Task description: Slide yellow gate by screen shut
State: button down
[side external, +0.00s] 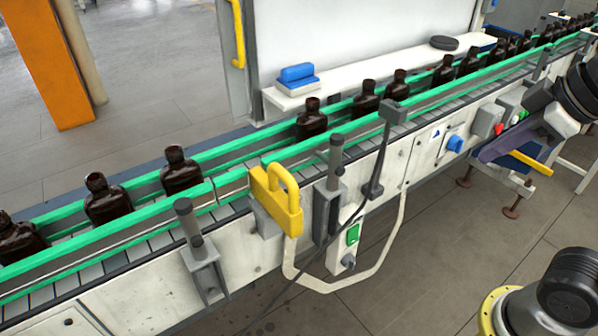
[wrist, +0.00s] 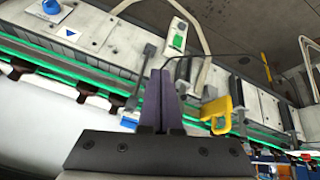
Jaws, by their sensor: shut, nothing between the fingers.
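A yellow gate-like piece with a looped handle (side external: 277,202) stands at the near green rail of the bottle conveyor, beside a grey bracket. A yellow piece with a hooked handle (wrist: 217,114) also shows in the wrist view, right of my fingers. A large white screen panel (side external: 350,40) stands behind the conveyor, with a yellow handle (side external: 238,35) on its frame post. My gripper (side external: 486,154) has purple fingers, shut and empty, over the conveyor's near side at the right. In the wrist view my gripper (wrist: 161,72) is apart from the yellow piece.
Amber bottles (side external: 312,120) stand along the conveyor between green rails (side external: 215,190). Grey sensor posts (side external: 335,160) and a hanging cable (side external: 385,240) stick out on the near side. A white shelf (side external: 375,72) holds a blue-handled block (side external: 297,76). Open floor lies in front.

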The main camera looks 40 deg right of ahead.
jog(key=w+a+r+n+y, duration=0.2)
jog(key=w+a+r+n, duration=0.55)
jog(key=a+r, duration=0.35)
jog(key=a+n, duration=0.3)
jog(key=a, duration=0.5)
jog(key=n+g+y, duration=0.1)
send_near(290, 192)
notch_tip(290, 192, down, 2)
jog(key=s+a, duration=0.1)
jog(key=a, duration=0.1)
jog(key=shift+w+d+f, duration=0.15)
jog(key=shift+w+f, duration=0.55)
jog(key=shift+w, duration=0.15)
jog(key=shift+w+d+f, duration=0.1)
jog(key=shift+w+f, duration=0.65)
jog(key=shift+w, duration=0.05)
